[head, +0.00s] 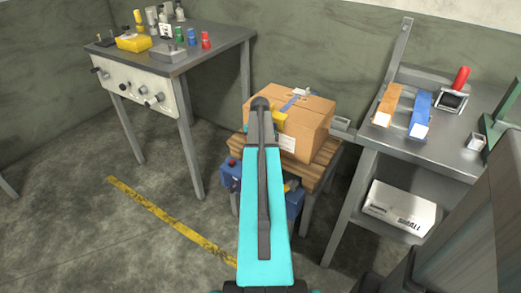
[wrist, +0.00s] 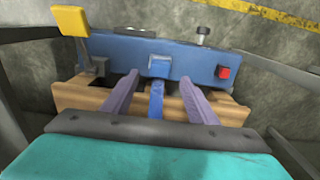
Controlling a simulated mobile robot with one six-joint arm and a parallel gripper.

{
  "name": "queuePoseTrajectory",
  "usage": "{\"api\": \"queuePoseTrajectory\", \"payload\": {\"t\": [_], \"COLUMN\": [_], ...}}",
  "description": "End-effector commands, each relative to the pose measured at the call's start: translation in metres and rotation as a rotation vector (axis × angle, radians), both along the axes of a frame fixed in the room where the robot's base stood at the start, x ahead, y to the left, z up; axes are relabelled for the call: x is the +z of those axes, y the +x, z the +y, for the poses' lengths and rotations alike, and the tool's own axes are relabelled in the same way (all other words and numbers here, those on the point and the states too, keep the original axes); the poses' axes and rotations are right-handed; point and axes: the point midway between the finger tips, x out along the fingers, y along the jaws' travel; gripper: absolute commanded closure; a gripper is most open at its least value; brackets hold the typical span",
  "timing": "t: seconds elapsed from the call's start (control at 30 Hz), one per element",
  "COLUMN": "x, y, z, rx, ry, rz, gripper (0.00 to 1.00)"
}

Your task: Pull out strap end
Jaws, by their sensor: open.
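A blue strap (wrist: 156,98) lies between my two gripper fingers in the wrist view. It runs from near a lighter blue block on the front of a blue machine (wrist: 130,52) toward my gripper body. My gripper (wrist: 158,76) is open, with one purple-grey finger on each side of the strap and a gap on both sides. The fingertips point at the machine, over a wooden slatted pallet (wrist: 85,98). In the head view my teal arm hides the strap end and the fingers. A cardboard box (head: 312,117) sits on the pallet (head: 323,172), with a blue strip (head: 292,101) on top.
The machine carries a yellow lever (wrist: 70,21) and a red button (wrist: 224,72). A workbench (head: 222,45) with bottles stands at the back left. Floor left of the pallet is clear.

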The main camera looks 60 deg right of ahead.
Motion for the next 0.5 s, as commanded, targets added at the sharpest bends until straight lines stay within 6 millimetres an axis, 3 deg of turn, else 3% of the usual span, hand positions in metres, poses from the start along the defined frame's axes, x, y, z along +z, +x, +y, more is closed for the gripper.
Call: {"api": "queuePoseTrajectory", "payload": {"t": [0.5], "x": [-0.062], "y": [0.000], "z": [0.000], "rx": [0.000], "ry": [0.001], "rz": [0.001], "gripper": [0.47]}}
